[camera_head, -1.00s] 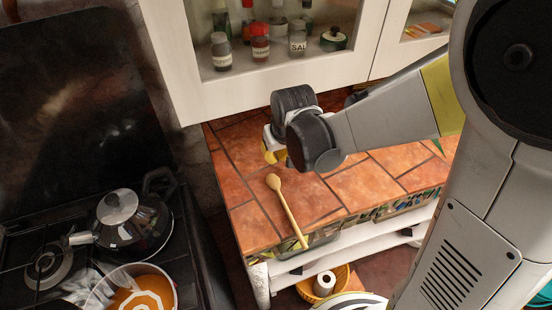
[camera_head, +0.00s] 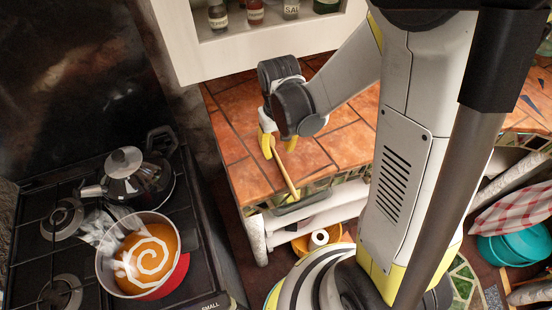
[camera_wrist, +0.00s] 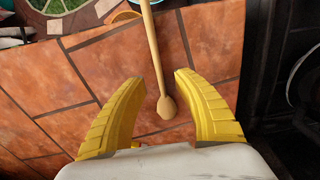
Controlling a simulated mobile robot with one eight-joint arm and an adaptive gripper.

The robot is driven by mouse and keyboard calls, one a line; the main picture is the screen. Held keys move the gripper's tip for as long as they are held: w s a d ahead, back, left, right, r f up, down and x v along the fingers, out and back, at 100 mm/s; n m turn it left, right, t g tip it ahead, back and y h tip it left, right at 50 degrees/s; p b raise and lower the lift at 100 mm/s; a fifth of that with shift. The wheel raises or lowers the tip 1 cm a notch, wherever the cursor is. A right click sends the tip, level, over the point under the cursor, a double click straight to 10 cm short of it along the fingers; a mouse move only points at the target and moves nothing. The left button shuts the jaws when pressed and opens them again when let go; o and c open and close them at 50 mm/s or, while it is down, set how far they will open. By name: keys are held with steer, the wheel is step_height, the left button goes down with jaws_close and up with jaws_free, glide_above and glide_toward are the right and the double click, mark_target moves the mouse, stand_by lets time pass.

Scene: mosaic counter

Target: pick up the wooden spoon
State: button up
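The wooden spoon (camera_head: 283,168) lies on the terracotta-tiled counter (camera_head: 232,122), its handle reaching to the front edge. In the wrist view the spoon (camera_wrist: 152,50) runs down from the top edge, and its bowl end lies between my two yellow fingers. My gripper (camera_wrist: 160,82) is open, with a gap between each finger and the spoon. In the head view my gripper (camera_head: 267,146) is over the bowl end, which the fingers and wrist partly hide. Whether the fingertips touch the tiles cannot be told.
A white cabinet with jars (camera_head: 255,12) hangs above the counter's back. A stove at left holds a kettle (camera_head: 135,178) and a red pot (camera_head: 150,262) of orange soup. A yellow basket (camera_head: 334,234) sits below the counter. Bare tiles lie around the spoon.

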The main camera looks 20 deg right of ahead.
mark_target(277, 157)
steer(key=f+b, duration=0.1)
steer(key=f, duration=0.1)
steer(key=w+f, duration=0.1)
steer(key=f, duration=0.1)
steer(key=shift+w+d+f+b, duration=0.1)
steer(key=shift+w+f+b, duration=0.05)
steer(key=shift+b, duration=0.2)
steer(key=shift+f, duration=0.2)
steer(key=shift+f, duration=0.15)
jaws_close()
